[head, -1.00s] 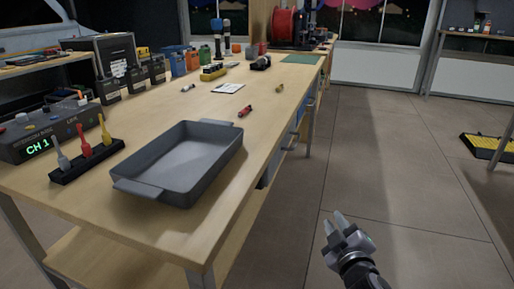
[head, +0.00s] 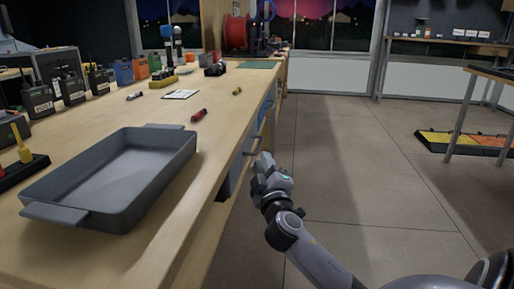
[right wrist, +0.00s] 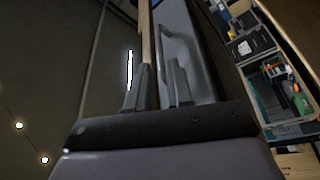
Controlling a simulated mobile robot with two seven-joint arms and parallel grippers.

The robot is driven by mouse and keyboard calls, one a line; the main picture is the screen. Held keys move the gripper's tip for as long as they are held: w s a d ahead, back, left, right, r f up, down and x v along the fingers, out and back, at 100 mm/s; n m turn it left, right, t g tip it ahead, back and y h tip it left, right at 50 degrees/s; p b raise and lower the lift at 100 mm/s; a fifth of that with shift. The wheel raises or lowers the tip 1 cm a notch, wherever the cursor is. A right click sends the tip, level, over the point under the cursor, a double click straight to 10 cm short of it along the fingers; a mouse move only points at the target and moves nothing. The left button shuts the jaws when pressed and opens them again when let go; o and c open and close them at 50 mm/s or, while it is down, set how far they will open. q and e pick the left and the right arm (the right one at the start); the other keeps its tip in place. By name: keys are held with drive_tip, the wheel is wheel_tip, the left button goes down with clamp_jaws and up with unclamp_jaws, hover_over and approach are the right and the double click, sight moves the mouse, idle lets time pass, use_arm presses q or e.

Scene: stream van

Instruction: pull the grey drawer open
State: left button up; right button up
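The grey drawer (head: 236,168) is under the right side of the wooden workbench, its front seen edge-on in the head view. A bar handle (head: 254,144) sticks out from it. My right gripper (head: 263,160) is beside the drawer front, close to the handle. In the right wrist view, the two fingers of this gripper (right wrist: 155,78) are apart, with the grey front (right wrist: 200,60) and a bar handle (right wrist: 178,42) just beyond them. I see no grip on the handle; whether a finger touches it I cannot tell. My left gripper is not in view.
A grey tray (head: 125,170) stands on the workbench (head: 165,236) near its right edge. A blue drawer front (head: 266,112) is farther along. The floor (head: 345,170) to the right is clear up to a yellow and orange mat (head: 465,143). Boxes and tools (right wrist: 270,75) show beside the drawer.

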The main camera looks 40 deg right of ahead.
sight(259, 145)
drive_tip(key=x, duration=0.7)
drive_tip(key=shift+w+d+b, duration=0.15)
drive_tip(key=shift+w+b, duration=0.15)
drive_tip(key=shift+b, duration=0.05)
drive_tip(key=shift+c, duration=0.3)
clamp_jaws()
